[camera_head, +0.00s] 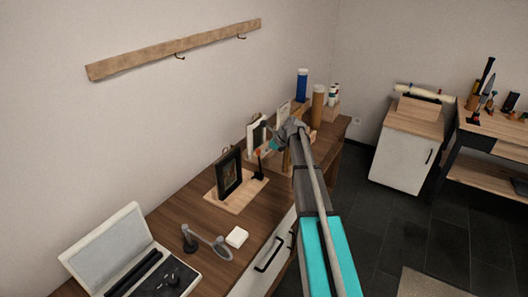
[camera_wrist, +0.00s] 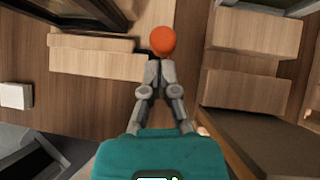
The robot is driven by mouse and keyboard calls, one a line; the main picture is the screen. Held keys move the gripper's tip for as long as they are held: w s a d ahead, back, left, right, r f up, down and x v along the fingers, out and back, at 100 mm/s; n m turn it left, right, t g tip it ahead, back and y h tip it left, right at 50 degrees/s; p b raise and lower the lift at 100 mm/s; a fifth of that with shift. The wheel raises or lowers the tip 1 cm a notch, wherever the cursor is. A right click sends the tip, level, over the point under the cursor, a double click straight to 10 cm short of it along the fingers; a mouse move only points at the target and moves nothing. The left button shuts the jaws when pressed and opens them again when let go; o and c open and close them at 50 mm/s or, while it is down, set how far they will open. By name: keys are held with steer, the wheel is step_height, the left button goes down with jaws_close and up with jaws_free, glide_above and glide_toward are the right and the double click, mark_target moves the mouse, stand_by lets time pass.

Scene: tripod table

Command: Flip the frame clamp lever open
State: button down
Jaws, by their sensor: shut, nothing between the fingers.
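The lever is a dark upright piece with an orange knob (camera_head: 258,152), beside the black picture frame (camera_head: 229,174) on a light wooden base (camera_head: 238,203). In the wrist view the round orange knob (camera_wrist: 162,40) is just beyond the fingertips, and the dark frame edge (camera_wrist: 118,10) is at upper left. The wooden base (camera_wrist: 97,65) lies below it. My gripper (camera_wrist: 154,64) is shut and empty, its fingertips close to the knob; I cannot tell whether they touch. In the head view my gripper (camera_head: 270,147) comes from the right. The knob hides part of the lever in the wrist view.
An open grey case (camera_head: 115,250), a grey stand (camera_head: 205,243) and a white block (camera_head: 236,238) lie at the near end of the table. Behind my gripper stand a blue cylinder (camera_head: 302,85) and a brown cylinder (camera_head: 318,105). Wooden blocks (camera_wrist: 255,33) flank it on the right.

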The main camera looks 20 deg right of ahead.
steer(key=shift+w+a, duration=0.15)
steer(key=shift+w, duration=0.15)
steer(key=shift+w+r, duration=0.15)
steer(key=shift+w, duration=0.05)
stand_by(0.4)
steer(key=shift+s, duration=0.1)
steer(key=s+d+f+p+v, duration=0.1)
steer(key=p+v, duration=0.8)
steer(key=v, duration=0.4)
stand_by(0.4)
steer(key=shift+d+f, duration=0.1)
stand_by(0.5)
